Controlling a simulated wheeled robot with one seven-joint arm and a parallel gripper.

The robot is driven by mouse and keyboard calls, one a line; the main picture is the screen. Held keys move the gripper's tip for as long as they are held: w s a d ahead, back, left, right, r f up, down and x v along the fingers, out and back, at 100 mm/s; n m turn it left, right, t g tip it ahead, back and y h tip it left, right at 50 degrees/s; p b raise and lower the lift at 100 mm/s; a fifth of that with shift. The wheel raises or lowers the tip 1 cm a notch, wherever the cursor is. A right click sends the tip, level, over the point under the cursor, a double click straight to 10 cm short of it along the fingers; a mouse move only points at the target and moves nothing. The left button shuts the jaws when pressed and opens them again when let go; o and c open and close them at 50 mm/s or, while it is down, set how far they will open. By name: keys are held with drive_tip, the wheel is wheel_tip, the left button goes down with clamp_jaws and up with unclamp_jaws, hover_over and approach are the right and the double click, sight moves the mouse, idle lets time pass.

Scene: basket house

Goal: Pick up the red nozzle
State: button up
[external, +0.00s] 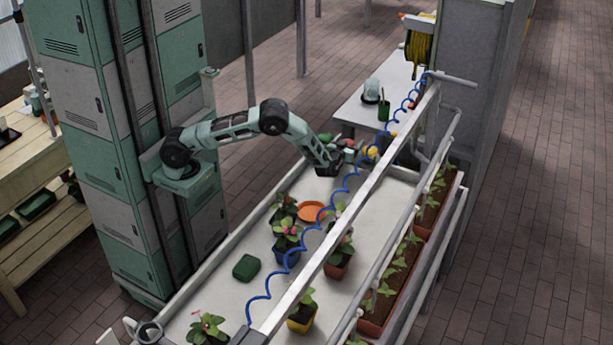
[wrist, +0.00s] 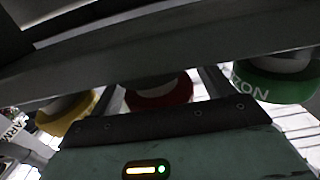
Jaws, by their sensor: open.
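My gripper (external: 347,155) is at the far end of the tray table, low beside the small coloured pieces there. It is open. In the wrist view a red ring-shaped piece, which looks like the red nozzle (wrist: 160,95), shows in the middle, partly covered by a grey bar above and the dark edge of my gripper below. I cannot tell whether it lies between the fingers. A yellow one (wrist: 66,113) is to its left and a green one (wrist: 275,85), with white lettering, to its right.
A long white tray table (external: 240,302) holds potted plants (external: 287,240), an orange saucer (external: 312,211) and a green box (external: 246,267). A metal rail (external: 345,230) and a coiled blue hose (external: 345,188) run above it. A white table (external: 352,113) stands behind.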

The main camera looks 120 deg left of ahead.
drive_tip(key=c, duration=1.1)
drive_tip(key=shift+o, duration=0.2)
